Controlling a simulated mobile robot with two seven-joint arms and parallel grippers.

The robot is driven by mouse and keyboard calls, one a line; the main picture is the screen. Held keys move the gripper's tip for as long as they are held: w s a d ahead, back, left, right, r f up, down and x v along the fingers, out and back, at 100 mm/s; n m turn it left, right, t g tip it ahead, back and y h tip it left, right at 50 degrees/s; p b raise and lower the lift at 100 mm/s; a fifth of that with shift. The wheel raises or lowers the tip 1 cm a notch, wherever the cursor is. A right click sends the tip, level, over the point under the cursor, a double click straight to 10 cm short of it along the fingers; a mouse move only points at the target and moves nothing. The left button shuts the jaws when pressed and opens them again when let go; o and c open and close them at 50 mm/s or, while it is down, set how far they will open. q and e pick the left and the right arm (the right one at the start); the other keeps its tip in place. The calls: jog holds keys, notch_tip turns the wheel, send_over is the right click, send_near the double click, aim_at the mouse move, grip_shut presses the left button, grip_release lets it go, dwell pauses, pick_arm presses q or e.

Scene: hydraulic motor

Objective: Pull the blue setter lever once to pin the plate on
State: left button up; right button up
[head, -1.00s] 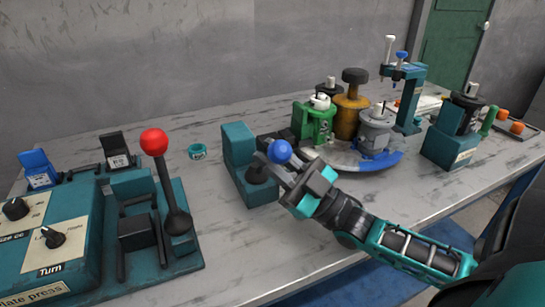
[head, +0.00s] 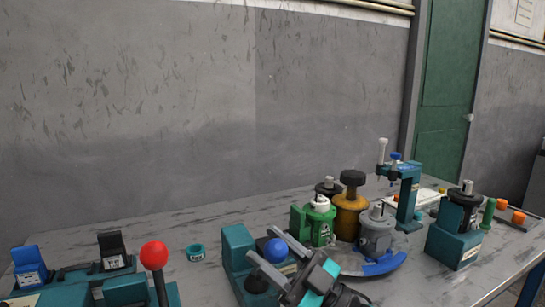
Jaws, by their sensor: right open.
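The blue ball knob (head: 276,250) tops a lever on a teal block (head: 238,246) in the head view. The lever's black base (head: 257,282) shows below and left of the knob; most of its shaft is hidden. My right gripper (head: 263,244) is open, coming from the lower right. One finger is seen on each side of the knob, and I cannot tell whether either touches it. A round plate (head: 385,265) with a blue rim section carries a green, a yellow-brown and a grey motor part. My left gripper is not in view.
A red-knobbed lever (head: 154,256) stands on a teal console at the lower left. A teal stand (head: 408,190) with white and blue handles rises behind the plate. A teal block with a dark part (head: 455,238) is at right. A small teal ring (head: 195,253) lies on the table.

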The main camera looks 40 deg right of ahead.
pick_arm(q)
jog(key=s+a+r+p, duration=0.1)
jog(key=p, duration=0.2)
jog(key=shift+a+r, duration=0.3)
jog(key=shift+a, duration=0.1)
pick_arm(e)
notch_tip(320, 180, up, 17)
jog(key=shift+s+f, duration=0.15)
jog(key=shift+s, duration=0.2)
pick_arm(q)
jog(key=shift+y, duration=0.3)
